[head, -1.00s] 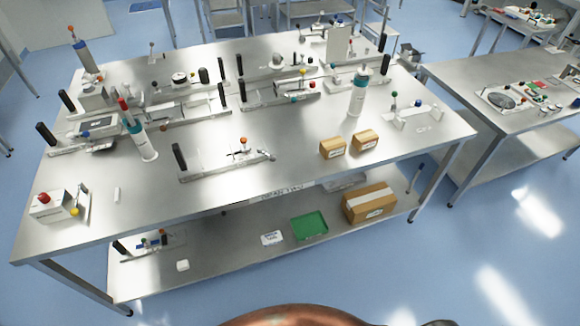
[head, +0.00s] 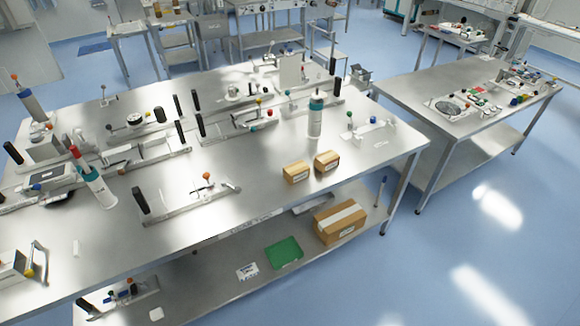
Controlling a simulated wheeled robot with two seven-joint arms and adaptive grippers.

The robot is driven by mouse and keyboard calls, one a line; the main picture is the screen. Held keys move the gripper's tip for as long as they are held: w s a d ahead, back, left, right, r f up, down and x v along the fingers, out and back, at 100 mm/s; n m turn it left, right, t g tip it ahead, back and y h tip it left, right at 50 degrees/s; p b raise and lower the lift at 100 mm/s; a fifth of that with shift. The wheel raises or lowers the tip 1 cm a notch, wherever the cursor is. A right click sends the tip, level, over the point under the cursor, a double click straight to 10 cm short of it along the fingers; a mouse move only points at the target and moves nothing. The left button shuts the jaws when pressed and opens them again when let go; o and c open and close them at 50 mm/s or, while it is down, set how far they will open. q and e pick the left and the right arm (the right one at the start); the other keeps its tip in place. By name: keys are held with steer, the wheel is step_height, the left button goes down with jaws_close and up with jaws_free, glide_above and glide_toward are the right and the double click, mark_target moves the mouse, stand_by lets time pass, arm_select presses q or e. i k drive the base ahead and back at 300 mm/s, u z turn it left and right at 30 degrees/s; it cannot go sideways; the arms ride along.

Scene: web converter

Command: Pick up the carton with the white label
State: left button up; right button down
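Two small brown cartons stand side by side on the steel table top, near its front edge right of centre: a left one (head: 295,173) and a right one (head: 326,161). Each has a small pale label on its front. A larger brown carton (head: 340,222) with a pale tape strip on top and a white label on its front sits on the lower shelf below them. Neither of my grippers is in view.
The steel table (head: 240,190) holds several black-handled fixtures and a white bottle with a teal band (head: 315,118) behind the cartons. A green tray (head: 284,252) lies on the lower shelf. A second table (head: 400,88) stands at right; blue floor lies clear in front of it.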

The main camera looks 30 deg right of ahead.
mark_target(294, 173)
steer(key=z, duration=0.2)
steer(key=i, duration=1.65)
steer(key=z, duration=0.55)
